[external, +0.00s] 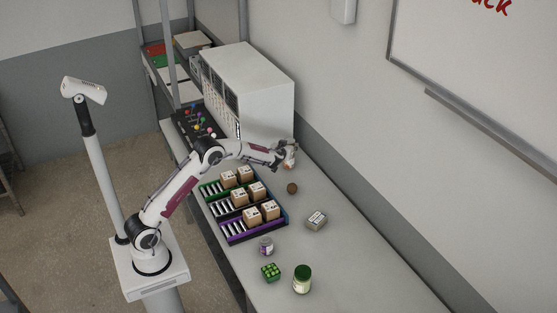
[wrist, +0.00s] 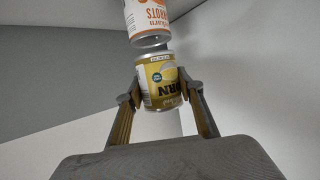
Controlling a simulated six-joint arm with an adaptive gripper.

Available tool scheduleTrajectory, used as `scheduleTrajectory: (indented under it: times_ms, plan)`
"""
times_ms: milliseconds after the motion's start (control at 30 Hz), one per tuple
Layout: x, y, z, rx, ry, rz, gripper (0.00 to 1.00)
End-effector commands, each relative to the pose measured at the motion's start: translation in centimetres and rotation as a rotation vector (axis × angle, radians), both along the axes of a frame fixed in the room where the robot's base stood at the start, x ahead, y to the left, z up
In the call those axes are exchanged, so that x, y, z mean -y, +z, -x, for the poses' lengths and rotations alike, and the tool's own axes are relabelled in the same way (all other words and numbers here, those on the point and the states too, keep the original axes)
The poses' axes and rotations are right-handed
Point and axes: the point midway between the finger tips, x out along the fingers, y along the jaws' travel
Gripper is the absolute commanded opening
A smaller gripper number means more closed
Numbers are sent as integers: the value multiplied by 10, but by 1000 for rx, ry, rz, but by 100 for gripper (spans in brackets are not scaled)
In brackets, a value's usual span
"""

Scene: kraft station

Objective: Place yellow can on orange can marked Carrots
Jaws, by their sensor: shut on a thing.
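A yellow can with a corn label (wrist: 162,80) is between the two fingers of my gripper (wrist: 160,98), which is shut on it. Its lettering appears upside down in the wrist view. The white and orange can marked Carrots (wrist: 149,17) is just above it in the wrist picture, cut off by the top edge. The cans are almost end to end and slightly offset; I cannot tell if they touch. In the external view my gripper (external: 286,152) is at the bench's far end, beside the white cabinet, with a small orange and white can (external: 290,163) there. The yellow can is not clear there.
The large white cabinet (external: 262,85) stands close behind my gripper. Trays hold several cardboard boxes (external: 252,215).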

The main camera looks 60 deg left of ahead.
Motion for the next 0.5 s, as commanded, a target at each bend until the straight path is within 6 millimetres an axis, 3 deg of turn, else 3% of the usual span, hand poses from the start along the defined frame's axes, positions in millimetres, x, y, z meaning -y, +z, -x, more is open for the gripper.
scheduleTrajectory:
  times_ms: [167,500]
  plan:
    - [0,-13,0,-1,0,-1,12]
    - [0,-14,0,1,0,-1,12]
